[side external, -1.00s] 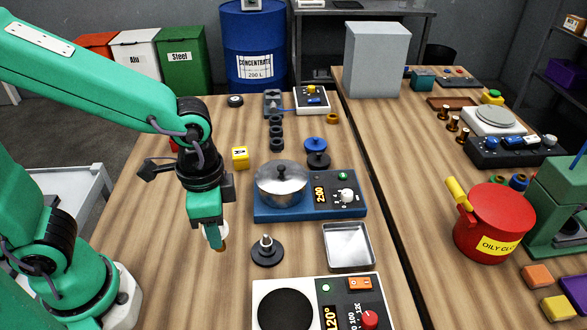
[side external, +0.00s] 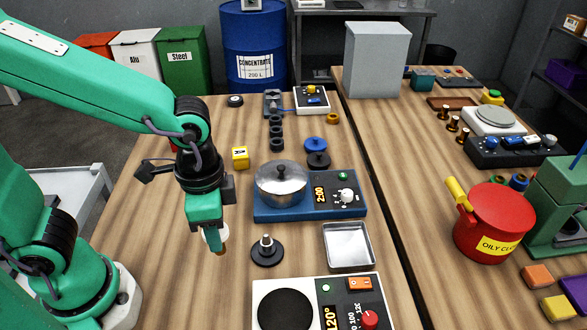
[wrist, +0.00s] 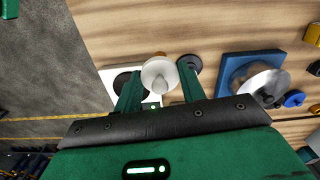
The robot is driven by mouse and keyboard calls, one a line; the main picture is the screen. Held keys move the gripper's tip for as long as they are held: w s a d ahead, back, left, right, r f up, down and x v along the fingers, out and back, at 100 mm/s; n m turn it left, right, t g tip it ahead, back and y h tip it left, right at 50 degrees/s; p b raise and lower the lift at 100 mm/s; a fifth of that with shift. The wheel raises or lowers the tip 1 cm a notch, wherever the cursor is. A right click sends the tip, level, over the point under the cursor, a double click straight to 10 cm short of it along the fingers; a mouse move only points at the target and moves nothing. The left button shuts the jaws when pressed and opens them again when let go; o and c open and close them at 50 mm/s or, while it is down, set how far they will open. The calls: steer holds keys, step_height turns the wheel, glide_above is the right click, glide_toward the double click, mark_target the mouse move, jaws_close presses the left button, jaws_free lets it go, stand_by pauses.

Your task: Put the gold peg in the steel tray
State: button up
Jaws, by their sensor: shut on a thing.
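The steel tray (side external: 348,246) is a shallow, empty square tray lying on the bench, right of my gripper in the side view. My gripper (side external: 216,238) points down above the bench, left of the tray and apart from it. It is shut on a peg that shows a pale round part and a gold-brown end (side external: 222,250); I take it as the gold peg. In the wrist view the pale part (wrist: 158,73) sits between the green fingers. The fingers hide much of the peg in the side view. I cannot make out the tray in the wrist view.
A black round base with an upright metal pin (side external: 267,250) stands between my gripper and the tray. A blue hot plate (side external: 270,210) with a lidded pot (side external: 281,184) lies behind it. A white hot plate (side external: 266,290) is in front. The bench left of my gripper is clear.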

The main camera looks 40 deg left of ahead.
steer(key=w+d+n, duration=0.2)
steer(key=w+d, duration=0.4)
steer(key=d, duration=0.3)
steer(key=w+d+n, duration=0.1)
steer(key=w+d, duration=0.5)
steer(key=d, duration=0.4)
glide_above(347, 248)
step_height(347, 248, down, 6)
steer(key=shift+w+f, duration=0.1)
steer(key=shift+f, duration=0.05)
steer(key=shift+f, duration=0.1)
steer(key=shift+f, duration=1.9)
steer(key=shift+f, duration=0.15)
steer(key=o, duration=1.1)
